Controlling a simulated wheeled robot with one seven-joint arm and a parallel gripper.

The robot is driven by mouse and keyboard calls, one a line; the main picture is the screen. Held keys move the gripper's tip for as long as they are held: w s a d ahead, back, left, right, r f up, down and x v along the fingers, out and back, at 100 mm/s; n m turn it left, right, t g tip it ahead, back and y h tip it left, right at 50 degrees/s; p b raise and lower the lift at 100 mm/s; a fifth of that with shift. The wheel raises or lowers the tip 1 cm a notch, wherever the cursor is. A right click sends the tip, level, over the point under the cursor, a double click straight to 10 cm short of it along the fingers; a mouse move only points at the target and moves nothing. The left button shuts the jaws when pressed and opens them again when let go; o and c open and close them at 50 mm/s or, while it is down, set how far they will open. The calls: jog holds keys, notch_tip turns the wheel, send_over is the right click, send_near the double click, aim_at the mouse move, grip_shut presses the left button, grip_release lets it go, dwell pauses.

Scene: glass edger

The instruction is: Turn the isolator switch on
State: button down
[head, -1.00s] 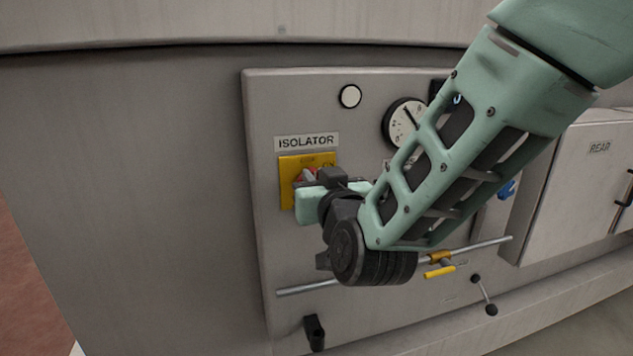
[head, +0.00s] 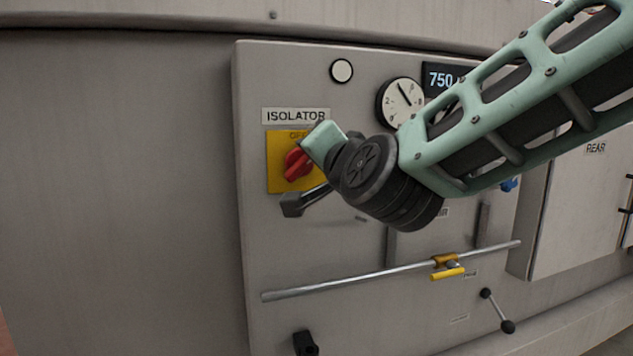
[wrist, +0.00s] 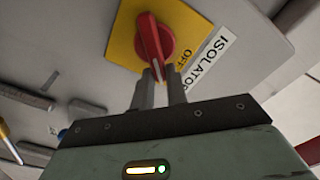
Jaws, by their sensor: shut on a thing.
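The isolator switch is a red rotary handle (head: 297,163) on a yellow plate (head: 276,178), below the ISOLATOR label. In the wrist view the red handle (wrist: 149,40) has its end between the two grey fingers of my gripper (wrist: 159,80), which is shut on it. The OFF mark lies to one side of the held end, so the handle points away from OFF, at a slant up and right in the head view. In the head view my gripper (head: 309,166) covers the right part of the plate; the ON mark is hidden.
A round white lamp (head: 341,71), a dial gauge (head: 400,100) and a display reading 750 (head: 441,78) sit above and right. A metal rail (head: 360,283) with a yellow clamp (head: 447,273) runs below. The panel left of the plate is clear.

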jog(key=shift+d+f+m+b, duration=0.2)
jog(key=shift+f+m+b, duration=0.15)
jog(key=shift+m+b, duration=0.95)
jog(key=shift+b, duration=0.3)
jog(key=c, duration=1.4)
grip_release()
jog(key=b+v, duration=0.2)
jog(key=v, duration=1)
jog(key=shift+r, duration=0.1)
